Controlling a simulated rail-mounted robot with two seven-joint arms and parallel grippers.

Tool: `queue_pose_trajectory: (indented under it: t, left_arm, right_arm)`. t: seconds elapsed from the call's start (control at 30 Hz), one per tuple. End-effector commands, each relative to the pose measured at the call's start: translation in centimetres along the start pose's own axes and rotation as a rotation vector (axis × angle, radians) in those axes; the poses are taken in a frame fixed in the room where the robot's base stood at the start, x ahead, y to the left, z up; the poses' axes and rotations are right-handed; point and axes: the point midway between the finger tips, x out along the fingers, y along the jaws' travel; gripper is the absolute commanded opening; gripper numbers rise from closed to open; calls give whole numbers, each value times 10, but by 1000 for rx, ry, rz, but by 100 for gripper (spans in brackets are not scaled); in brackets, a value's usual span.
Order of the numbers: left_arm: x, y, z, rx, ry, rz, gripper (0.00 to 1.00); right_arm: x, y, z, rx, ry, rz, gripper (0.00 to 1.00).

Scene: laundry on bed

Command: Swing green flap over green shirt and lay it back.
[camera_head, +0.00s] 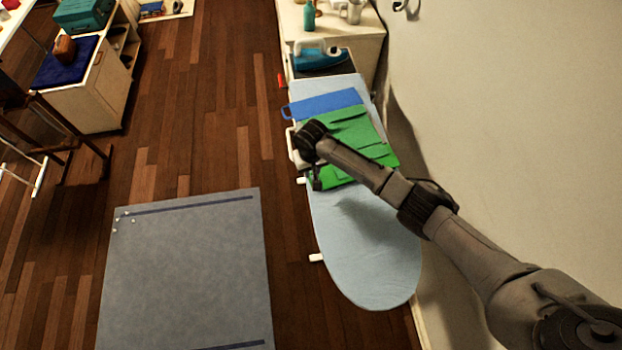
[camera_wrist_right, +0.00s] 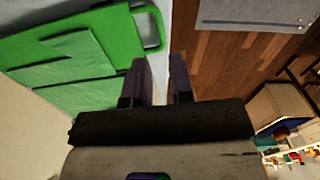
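The green shirt (camera_head: 352,130) lies flat on the ironing board, with several raised panels and creases on it. In the right wrist view the green piece (camera_wrist_right: 70,50) shows overlapping panels and a green loop handle (camera_wrist_right: 151,28) at its edge; I cannot tell which panel is the flap. My right gripper (camera_head: 316,182) is over the board's left edge, beside the shirt's near left corner. In the right wrist view its two fingers (camera_wrist_right: 160,75) stand apart with nothing visible between them. My arm hides part of the shirt. My left gripper is not in view.
The pale blue ironing board (camera_head: 375,255) has a clear near end. A blue folded piece (camera_head: 325,103) lies beyond the shirt, and a blue iron (camera_head: 318,58) stands farther back. A wall (camera_head: 500,100) is close on the right. A grey mat (camera_head: 185,270) lies on the floor.

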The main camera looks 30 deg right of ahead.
Motion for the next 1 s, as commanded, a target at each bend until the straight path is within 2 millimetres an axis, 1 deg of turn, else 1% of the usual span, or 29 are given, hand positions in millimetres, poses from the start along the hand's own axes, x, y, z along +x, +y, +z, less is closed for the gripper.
queue_pose_trajectory:
  t: [0.03, 0.2, 0.4, 0.6, 0.9, 0.93, 1.0]
  left_arm:
    - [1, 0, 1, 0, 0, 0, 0]
    - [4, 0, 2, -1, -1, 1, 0]
    - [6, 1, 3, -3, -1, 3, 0]
    - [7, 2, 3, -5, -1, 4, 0]
    - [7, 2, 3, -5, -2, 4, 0]
    - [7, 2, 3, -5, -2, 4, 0]
    - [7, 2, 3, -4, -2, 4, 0]
  right_arm:
    - [10, 0, 0, 1, -3, 2, 22]
    - [38, 0, 0, 0, -2, 1, 22]
    - [59, 0, 0, -2, 0, 1, 22]
    - [68, 0, 0, -2, 1, 0, 22]
    - [69, 0, 0, -2, 1, 0, 22]
    - [69, 0, 0, -2, 1, 0, 21]
    - [69, 0, 0, -2, 1, 0, 14]
